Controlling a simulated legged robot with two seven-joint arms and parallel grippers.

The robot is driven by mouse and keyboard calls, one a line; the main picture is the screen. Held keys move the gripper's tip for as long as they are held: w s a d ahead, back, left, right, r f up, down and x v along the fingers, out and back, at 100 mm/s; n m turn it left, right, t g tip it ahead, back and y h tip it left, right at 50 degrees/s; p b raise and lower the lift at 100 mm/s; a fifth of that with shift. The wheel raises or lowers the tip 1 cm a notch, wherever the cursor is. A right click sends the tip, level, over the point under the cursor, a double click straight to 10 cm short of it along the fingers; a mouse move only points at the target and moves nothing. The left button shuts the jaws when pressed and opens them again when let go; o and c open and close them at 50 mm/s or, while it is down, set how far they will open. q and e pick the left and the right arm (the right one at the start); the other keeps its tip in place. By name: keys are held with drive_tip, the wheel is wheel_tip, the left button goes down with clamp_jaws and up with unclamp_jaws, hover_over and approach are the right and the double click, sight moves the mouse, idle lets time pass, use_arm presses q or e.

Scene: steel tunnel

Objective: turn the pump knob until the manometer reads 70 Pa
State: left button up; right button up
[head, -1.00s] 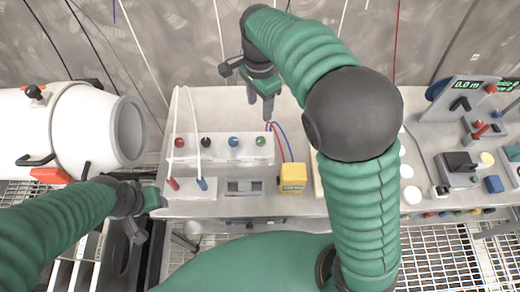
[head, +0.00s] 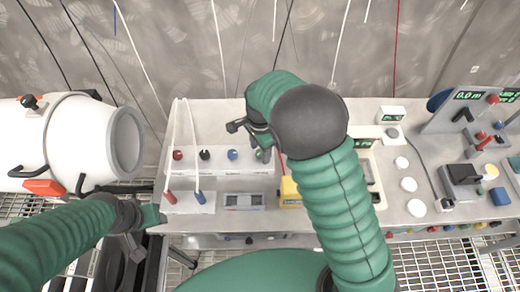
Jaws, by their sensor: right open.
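A white panel (head: 218,163) on the bench carries a row of knob-like tops: red (head: 178,155), black (head: 205,155), blue (head: 232,155) and a green one at the right end that my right gripper largely covers. I cannot tell which control is the pump knob. My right gripper (head: 261,150) is open, fingers pointing down at the panel's right end; contact cannot be made out. A white device with a green display (head: 363,143) shows partly behind my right arm; its reading is too small, and I cannot tell if it is the manometer. My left gripper (head: 142,238) is low at the left, its jaws unclear.
A yellow meter (head: 290,192) sits right of the panel, partly hidden by my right arm. Round white discs (head: 409,184) and a grey display stand (head: 470,112) are at the right. Thin cables hang behind the bench.

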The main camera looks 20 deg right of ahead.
clamp_jaws()
idle(0.3)
drive_tip(key=shift+r+n, duration=0.1)
drive_tip(key=shift+n, duration=0.2)
drive_tip(key=shift+n+p, duration=0.95)
drive_tip(key=shift+n, duration=0.15)
drive_tip(key=n+p, duration=0.2)
drive_tip(key=n, duration=0.2)
drive_tip(key=shift+n, duration=0.3)
drive_tip(key=n+p, duration=0.1)
drive_tip(key=n, duration=0.3)
drive_tip(key=shift+n+p, duration=0.3)
drive_tip(key=shift+p, duration=0.05)
drive_tip(key=shift+n+p, duration=0.8)
drive_tip(key=shift+n, duration=1.7)
